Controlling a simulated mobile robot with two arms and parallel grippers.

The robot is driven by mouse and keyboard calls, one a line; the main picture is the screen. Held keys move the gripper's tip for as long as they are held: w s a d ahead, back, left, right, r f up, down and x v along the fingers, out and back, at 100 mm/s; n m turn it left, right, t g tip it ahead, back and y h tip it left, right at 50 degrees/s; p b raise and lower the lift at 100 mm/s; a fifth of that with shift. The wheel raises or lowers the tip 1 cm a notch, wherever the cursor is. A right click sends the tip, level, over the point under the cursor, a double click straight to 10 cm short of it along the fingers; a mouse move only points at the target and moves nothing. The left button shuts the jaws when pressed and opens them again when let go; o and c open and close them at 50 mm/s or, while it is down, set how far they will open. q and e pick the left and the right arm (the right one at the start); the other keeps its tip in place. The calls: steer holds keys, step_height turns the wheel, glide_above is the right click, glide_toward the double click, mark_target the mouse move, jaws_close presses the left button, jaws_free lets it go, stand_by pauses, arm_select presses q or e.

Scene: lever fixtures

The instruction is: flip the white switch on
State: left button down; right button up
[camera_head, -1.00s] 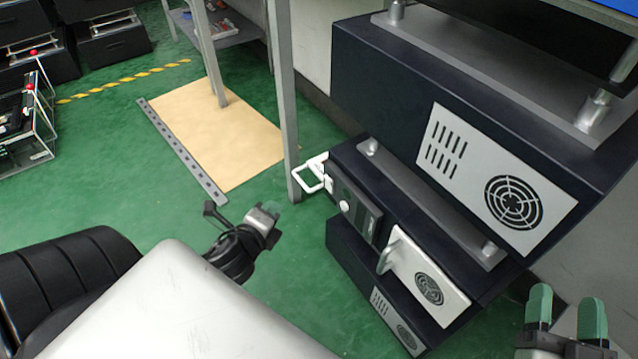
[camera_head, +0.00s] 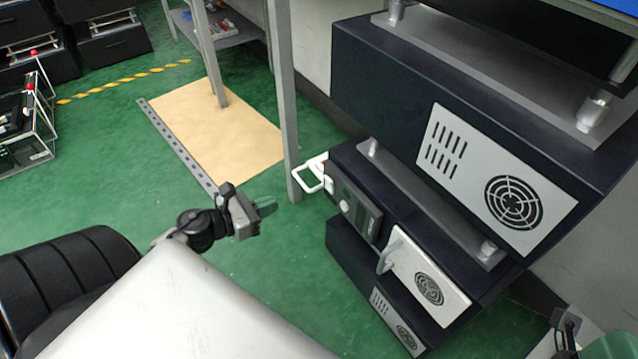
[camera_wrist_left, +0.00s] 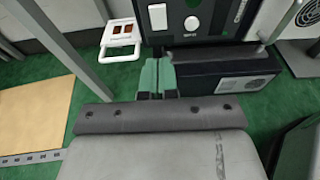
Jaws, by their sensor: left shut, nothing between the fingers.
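A white rectangular switch (camera_wrist_left: 158,17) is on the dark front panel at the top of the left wrist view, left of a round white knob (camera_wrist_left: 192,23). The knob also shows on the panel in the head view (camera_head: 344,206), where I cannot make out the switch. My left gripper (camera_head: 266,206) is shut and empty, left of the panel and apart from it. Its green fingertips (camera_wrist_left: 157,76) show side by side below the switch in the left wrist view. My right gripper (camera_head: 600,345) is partly cut off at the bottom right; its opening cannot be told.
A white bracket-like handle (camera_head: 310,177) juts from the dark cabinet (camera_head: 440,95) near a grey post (camera_head: 283,100). A second handle (camera_head: 388,252) sticks out beside a vent plate (camera_head: 428,285). Green floor (camera_head: 270,280) is open between my left gripper and the cabinet.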

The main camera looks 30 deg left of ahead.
mark_target(328, 181)
arm_select(q)
steer(key=x, duration=0.4)
steer(key=b+x, duration=0.1)
steer(key=x, duration=0.3)
steer(key=r+b+x, duration=0.1)
steer(key=x, duration=0.3)
steer(key=shift+w+d+f, duration=0.1)
steer(key=shift+w+d, duration=0.05)
steer(key=shift+w, duration=0.3)
steer(key=shift+w+d, duration=0.2)
steer(key=shift+w, duration=0.25)
